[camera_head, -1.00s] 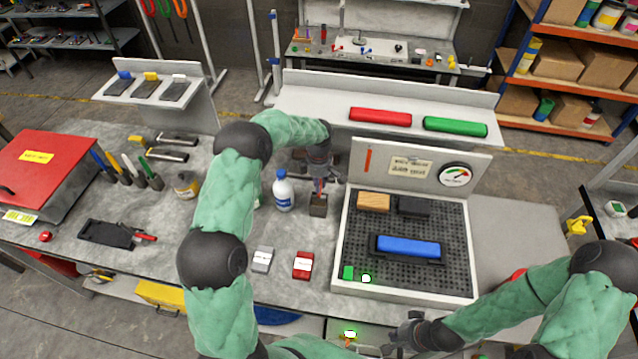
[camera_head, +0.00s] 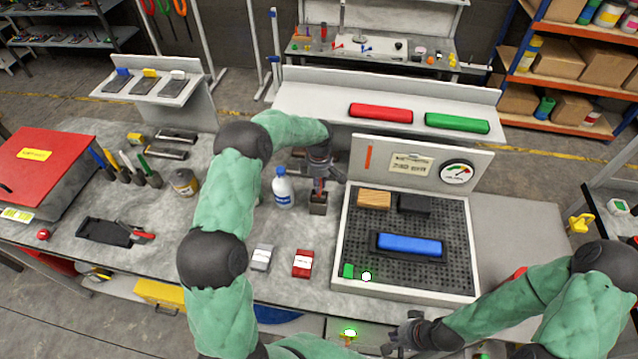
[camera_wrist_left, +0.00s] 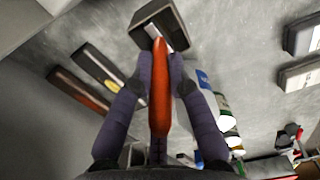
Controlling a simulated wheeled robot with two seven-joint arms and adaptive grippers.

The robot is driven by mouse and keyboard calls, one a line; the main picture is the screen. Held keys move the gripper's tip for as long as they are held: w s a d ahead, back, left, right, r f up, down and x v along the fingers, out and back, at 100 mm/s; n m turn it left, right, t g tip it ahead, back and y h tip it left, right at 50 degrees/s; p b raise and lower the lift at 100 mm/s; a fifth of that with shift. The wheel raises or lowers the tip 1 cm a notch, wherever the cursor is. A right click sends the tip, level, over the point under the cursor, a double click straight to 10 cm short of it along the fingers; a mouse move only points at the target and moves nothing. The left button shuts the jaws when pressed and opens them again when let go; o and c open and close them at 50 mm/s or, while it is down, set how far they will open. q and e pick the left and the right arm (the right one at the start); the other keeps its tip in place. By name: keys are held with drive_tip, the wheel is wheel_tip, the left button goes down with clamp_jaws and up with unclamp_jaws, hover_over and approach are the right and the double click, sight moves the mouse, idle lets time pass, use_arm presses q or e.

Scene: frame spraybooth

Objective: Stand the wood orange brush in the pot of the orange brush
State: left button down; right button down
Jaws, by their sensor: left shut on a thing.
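My left gripper (camera_head: 320,178) is shut on the orange brush, over the bench right of the white bottle. In the left wrist view the brush's orange handle (camera_wrist_left: 160,88) lies between the two fingers. A dark square pot (camera_head: 318,204) stands on the bench just below the gripper. It also shows in the left wrist view (camera_wrist_left: 146,32), where the brush's far end overlaps its near side. I cannot tell whether that end is inside the pot or above it. My right gripper (camera_head: 408,335) is low at the front; its jaw state is unclear.
A white bottle with a blue cap (camera_head: 283,190) stands close left of the pot. A perforated tray (camera_head: 360,235) with several blocks is close on the right. Grey (camera_head: 262,258) and red (camera_head: 302,263) boxes lie in front. Several brushes (camera_head: 130,165) stand at the left.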

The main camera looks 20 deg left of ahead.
use_arm(q)
drive_tip(key=c, duration=1.1)
unclamp_jaws()
wheel_tip(320, 180, up, 12)
